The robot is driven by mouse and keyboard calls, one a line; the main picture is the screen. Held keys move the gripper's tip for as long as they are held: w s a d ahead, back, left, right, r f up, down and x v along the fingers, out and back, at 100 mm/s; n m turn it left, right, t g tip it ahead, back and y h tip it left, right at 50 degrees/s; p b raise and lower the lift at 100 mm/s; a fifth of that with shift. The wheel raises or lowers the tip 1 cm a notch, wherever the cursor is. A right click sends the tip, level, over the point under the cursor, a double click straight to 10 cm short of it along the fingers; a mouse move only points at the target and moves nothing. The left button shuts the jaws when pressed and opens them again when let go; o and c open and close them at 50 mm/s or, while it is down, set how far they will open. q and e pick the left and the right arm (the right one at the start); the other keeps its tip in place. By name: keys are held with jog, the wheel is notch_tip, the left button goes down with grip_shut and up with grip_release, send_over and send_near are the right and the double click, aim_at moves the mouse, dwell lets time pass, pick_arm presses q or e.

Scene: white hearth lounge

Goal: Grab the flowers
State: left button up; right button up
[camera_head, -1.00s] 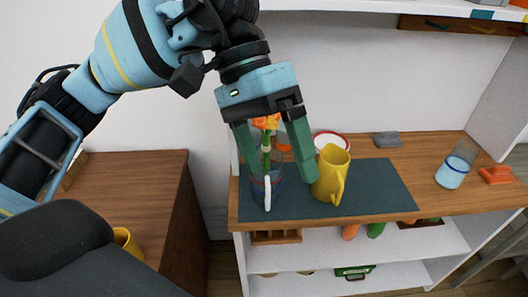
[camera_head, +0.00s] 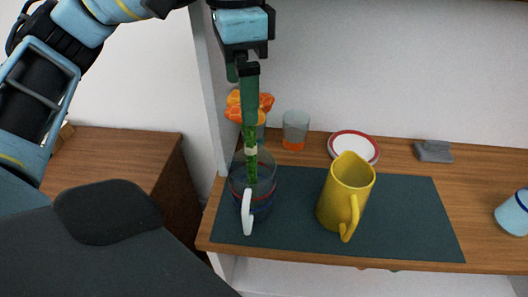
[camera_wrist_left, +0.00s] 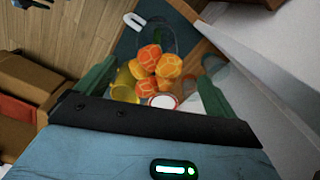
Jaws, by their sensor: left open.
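The flowers (camera_head: 266,103) are orange blooms on a green stem (camera_head: 251,166). They stand in a clear glass mug (camera_head: 262,193) with a white handle, on a dark mat (camera_head: 405,215). My left gripper (camera_head: 243,98) points down at bloom height, and its near finger hides part of the blooms. In the left wrist view the blooms (camera_wrist_left: 160,63) appear between the two spread fingers (camera_wrist_left: 158,75). The left gripper is open and holds nothing. Whether a finger touches the blooms I cannot tell. My right gripper is not in view.
A yellow pitcher (camera_head: 345,192) stands right of the mug on the mat. Behind are a glass with orange contents (camera_head: 295,130), red-rimmed plates (camera_head: 354,146) and a grey object (camera_head: 433,151). A blue-white cup (camera_head: 515,213) is at far right. A white upright panel (camera_head: 209,90) stands close left.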

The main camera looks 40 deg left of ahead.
pick_arm(q)
jog(key=shift+s, duration=0.2)
jog(key=shift+f+b, duration=0.35)
jog(key=shift+f, duration=0.6)
jog(key=shift+w+f, duration=0.1)
jog(key=shift+f, duration=0.2)
send_over(252, 163)
jog(key=f, duration=0.4)
jog(key=shift+w+a, duration=0.35)
jog(key=shift+a, duration=0.05)
jog(key=shift+f, duration=0.55)
jog(key=c, duration=1.4)
jog(key=shift+r, duration=0.1)
